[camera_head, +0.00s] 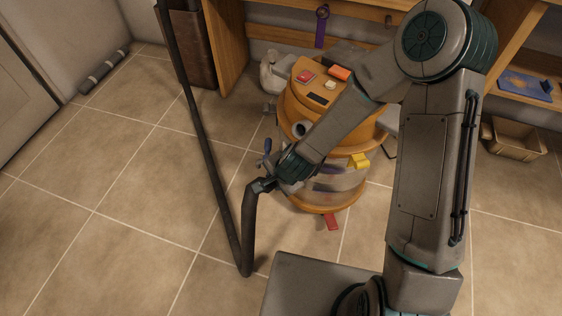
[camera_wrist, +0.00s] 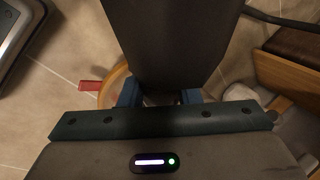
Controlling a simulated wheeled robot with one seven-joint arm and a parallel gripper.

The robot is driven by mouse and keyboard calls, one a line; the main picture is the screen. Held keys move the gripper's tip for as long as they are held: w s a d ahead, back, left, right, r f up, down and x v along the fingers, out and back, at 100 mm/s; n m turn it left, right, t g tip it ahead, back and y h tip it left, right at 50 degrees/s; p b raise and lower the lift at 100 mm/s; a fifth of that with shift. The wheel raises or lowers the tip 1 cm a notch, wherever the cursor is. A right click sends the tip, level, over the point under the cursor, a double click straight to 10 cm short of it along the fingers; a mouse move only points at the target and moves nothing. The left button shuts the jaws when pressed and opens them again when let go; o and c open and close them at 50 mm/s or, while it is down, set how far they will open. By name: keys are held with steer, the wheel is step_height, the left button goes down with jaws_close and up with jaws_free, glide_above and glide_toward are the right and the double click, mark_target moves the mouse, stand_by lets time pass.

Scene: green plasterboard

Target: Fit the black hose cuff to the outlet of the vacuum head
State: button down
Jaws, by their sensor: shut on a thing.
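The vacuum has an orange head (camera_head: 318,85) on a drum body, standing beyond my arm. The black hose (camera_head: 247,235) hangs from the cuff, bends near the floor and rises to the upper left. In the wrist view the dark cuff and hose (camera_wrist: 160,40) fill the space between the blue fingers; the outlet is hidden there.
A wooden bench (camera_head: 231,50) stands behind the vacuum. Yellow (camera_head: 360,160) and red (camera_head: 332,222) pieces sit at the vacuum's side and base. A bin (camera_head: 514,138) is at right.

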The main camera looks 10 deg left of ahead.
mark_target(294, 133)
step_height(294, 133, up, 18)
steer(key=g+p, duration=0.1)
steer(key=p, duration=1.1)
steer(key=shift+s+a, duration=0.3)
steer(key=shift+a, duration=0.05)
steer(key=shift+f, duration=0.15)
steer(key=shift+w+d+f+b, duration=0.35)
steer(key=shift+w+f, duration=0.1)
steer(key=shift+w, duration=0.3)
steer(key=shift+w+d+f+b, duration=0.3)
steer(key=shift+w+f, duration=0.15)
steer(key=shift+w, duration=0.25)
steer(key=shift+w+d+f+b, duration=0.35)
steer(key=shift+w+f, duration=0.1)
steer(key=shift+w, duration=0.3)
steer(key=shift+w+d+f, duration=0.1)
steer(key=shift+w+f, duration=0.05)
steer(key=shift+w+d+f+b, duration=0.3)
steer(key=shift+w+f, duration=0.1)
steer(key=shift+w, duration=0.25)
steer(key=shift+w+d+f+b, duration=0.25)
steer(key=shift+w+f, duration=0.15)
steer(key=shift+w, duration=0.2)
steer(key=shift+w+d+f+b, duration=0.2)
steer(key=shift+w+d+f, duration=0.15)
steer(key=shift+w, duration=0.3)
steer(key=c, duration=1)
jaws_free()
steer(key=shift+w+f, duration=0.1)
